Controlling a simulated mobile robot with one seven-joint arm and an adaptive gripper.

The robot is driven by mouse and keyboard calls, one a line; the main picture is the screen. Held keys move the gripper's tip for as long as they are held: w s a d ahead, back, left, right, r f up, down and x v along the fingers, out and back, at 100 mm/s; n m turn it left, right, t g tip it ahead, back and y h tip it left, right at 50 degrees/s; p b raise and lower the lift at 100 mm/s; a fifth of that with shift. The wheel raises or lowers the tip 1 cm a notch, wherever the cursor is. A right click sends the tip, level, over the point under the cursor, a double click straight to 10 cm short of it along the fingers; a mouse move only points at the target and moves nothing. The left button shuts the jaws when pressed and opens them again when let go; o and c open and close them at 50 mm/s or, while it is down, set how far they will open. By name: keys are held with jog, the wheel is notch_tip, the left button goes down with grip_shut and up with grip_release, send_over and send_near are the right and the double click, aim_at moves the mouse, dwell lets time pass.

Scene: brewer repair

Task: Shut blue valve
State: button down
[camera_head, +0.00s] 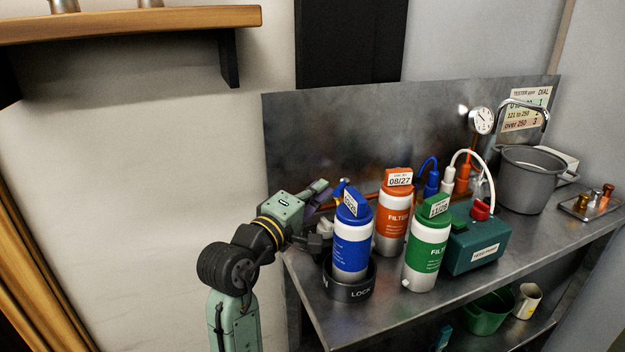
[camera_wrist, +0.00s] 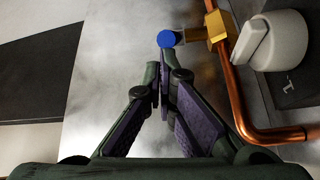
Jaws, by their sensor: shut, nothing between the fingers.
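The blue valve shows in the wrist view as a round blue end (camera_wrist: 166,39) on a short stem from a brass fitting (camera_wrist: 196,33) on a copper pipe. My gripper (camera_wrist: 163,72) is shut and empty, with its fingertips right at the near edge of the blue end. I cannot tell whether they touch it. In the head view, my gripper (camera_head: 318,200) is at the left end of the bench, just left of and behind the blue filter bottle (camera_head: 351,250). A small blue piece (camera_head: 340,187) shows beside the bottle's top; the rest of the valve is hidden there.
An orange filter (camera_head: 391,222) and a green filter (camera_head: 427,256) stand close right of the blue one, which sits in a dark lock ring (camera_head: 350,290). A teal tester box (camera_head: 478,243) and a grey pot (camera_head: 530,182) are farther right. A metal backsplash (camera_head: 370,130) rises behind.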

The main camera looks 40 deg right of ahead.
jog(key=shift+s+d+p, duration=0.25)
jog(key=shift+s+p, duration=0.25)
jog(key=shift+s, duration=0.4)
jog(key=r+v, duration=0.1)
jog(key=v, duration=1.1)
jog(key=shift+f, duration=0.45)
